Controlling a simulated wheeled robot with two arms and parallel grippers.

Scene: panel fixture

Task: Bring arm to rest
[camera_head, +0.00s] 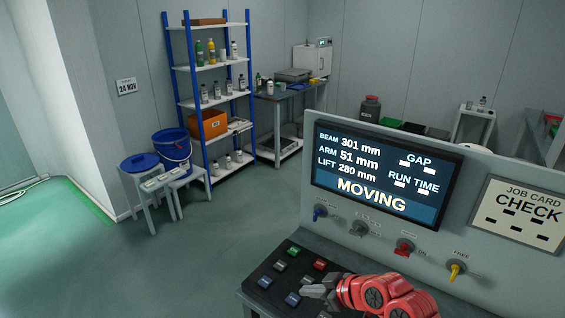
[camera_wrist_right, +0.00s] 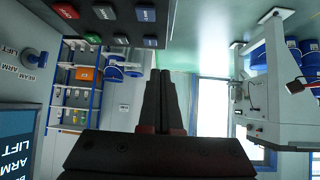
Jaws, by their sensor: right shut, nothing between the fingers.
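My right gripper (camera_head: 308,291) is shut and empty, low over the right part of the black button console (camera_head: 258,300); I cannot tell whether it touches a button. Its closed fingers (camera_wrist_right: 166,98) also show in the right wrist view. The console has several buttons, among them a green one (camera_head: 293,251), a red one (camera_head: 319,265) and a blue one (camera_head: 293,299). The screen (camera_head: 375,175) reads BEAM 301 mm, ARM 51 mm, LIFT 280 mm and MOVING. A selector knob (camera_wrist_right: 35,55) labelled BEAM, ARM, LIFT shows in the wrist view. My left gripper is out of view.
Below the screen are a blue knob (camera_head: 320,213), a red knob (camera_head: 404,247) and a yellow knob (camera_head: 457,270). A job card (camera_head: 517,213) is on the panel. A blue-framed shelf (camera_head: 212,100) and stools stand behind. A white machine (camera_wrist_right: 282,105) shows in the wrist view. Left floor is clear.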

